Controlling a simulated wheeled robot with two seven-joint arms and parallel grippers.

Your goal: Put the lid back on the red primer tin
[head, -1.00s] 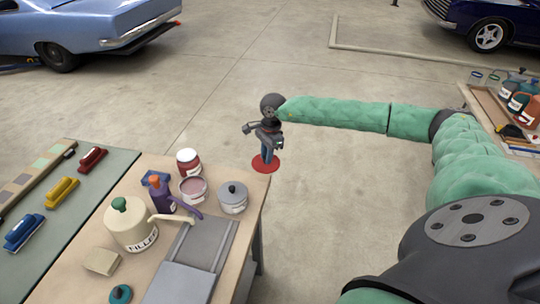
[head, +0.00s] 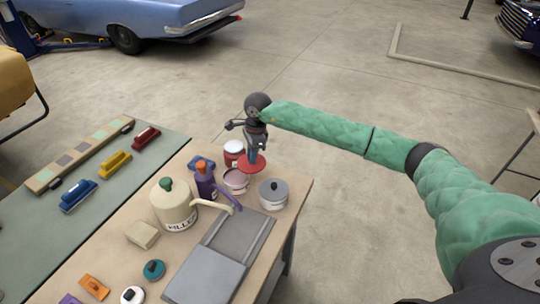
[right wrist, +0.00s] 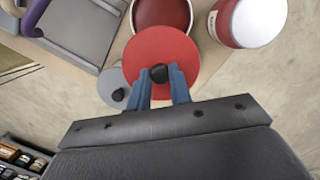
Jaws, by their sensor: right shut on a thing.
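My right gripper (head: 255,148) is shut on the black knob of a round red lid (head: 250,165). In the right wrist view, the lid (right wrist: 145,50) hangs flat below the fingers (right wrist: 160,76). The open tin (head: 236,186), with a pinkish-red inside, stands near the table's far edge. The lid is above it and partly overlaps its rim in the head view. In the right wrist view, the tin's red inside (right wrist: 165,10) shows just beyond the lid, partly hidden by it. A gap in height seems to remain, though how much I cannot tell. My left gripper is out of view.
A red tin with a white top (head: 232,150) stands behind the open tin. A grey lidded tin (head: 274,196) stands to its right. A purple bottle (head: 206,184) and a cream filler can (head: 172,208) stand left. A grey tray (head: 207,275) lies in front.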

